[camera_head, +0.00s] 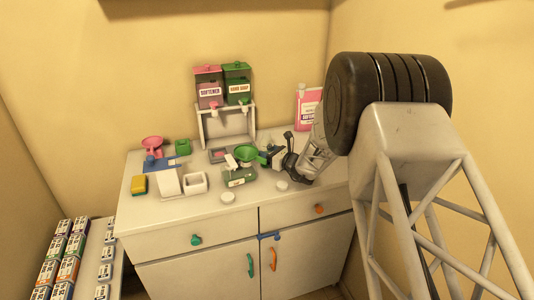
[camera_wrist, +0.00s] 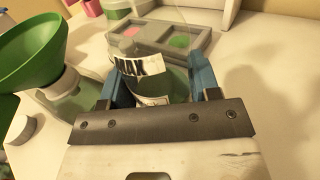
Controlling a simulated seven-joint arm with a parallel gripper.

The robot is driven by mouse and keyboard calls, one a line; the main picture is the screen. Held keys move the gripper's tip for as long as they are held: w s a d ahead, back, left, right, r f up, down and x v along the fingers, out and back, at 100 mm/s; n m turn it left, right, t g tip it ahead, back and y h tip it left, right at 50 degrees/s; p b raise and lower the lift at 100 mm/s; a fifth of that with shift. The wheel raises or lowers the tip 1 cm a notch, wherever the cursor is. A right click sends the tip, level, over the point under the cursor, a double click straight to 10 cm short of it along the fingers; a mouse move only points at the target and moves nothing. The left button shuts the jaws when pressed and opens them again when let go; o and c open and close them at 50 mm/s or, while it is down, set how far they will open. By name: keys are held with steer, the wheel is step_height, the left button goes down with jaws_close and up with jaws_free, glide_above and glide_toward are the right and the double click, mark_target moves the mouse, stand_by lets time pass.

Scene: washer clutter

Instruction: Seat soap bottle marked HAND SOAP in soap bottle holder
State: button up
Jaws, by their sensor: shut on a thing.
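My gripper (camera_wrist: 155,85) has its two blue fingers shut on a clear bottle (camera_wrist: 175,82) with green content and a white label. Only part of the label's lettering shows, so I cannot read it for certain. The bottle looks tilted in the wrist view. A grey two-part holder (camera_wrist: 170,35), with one pink and one green recess, lies just beyond the bottle. In the head view, my gripper (camera_head: 277,158) is low over the counter, right of the green funnel, and largely hides the held bottle. The holder (camera_head: 217,156) shows there left of the funnel.
A green funnel (camera_head: 247,153) stands close left of my gripper, near a labelled green container (camera_head: 240,177). Pink SOFTENER (camera_head: 209,90) and green HAND SOAP (camera_head: 238,88) dispensers stand on a white rack behind. A yellow sponge (camera_head: 139,185) and white boxes occupy the left.

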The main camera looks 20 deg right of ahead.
steer(key=shift+f, duration=0.1)
steer(key=o, duration=1.1)
steer(key=shift+c, duration=0.2)
steer(key=shift+s+d, duration=0.1)
steer(key=shift+s, duration=0.05)
steer(key=v, duration=1.1)
steer(key=shift+s+d, duration=0.2)
steer(key=shift+s, duration=0.05)
steer(key=shift+r, duration=0.2)
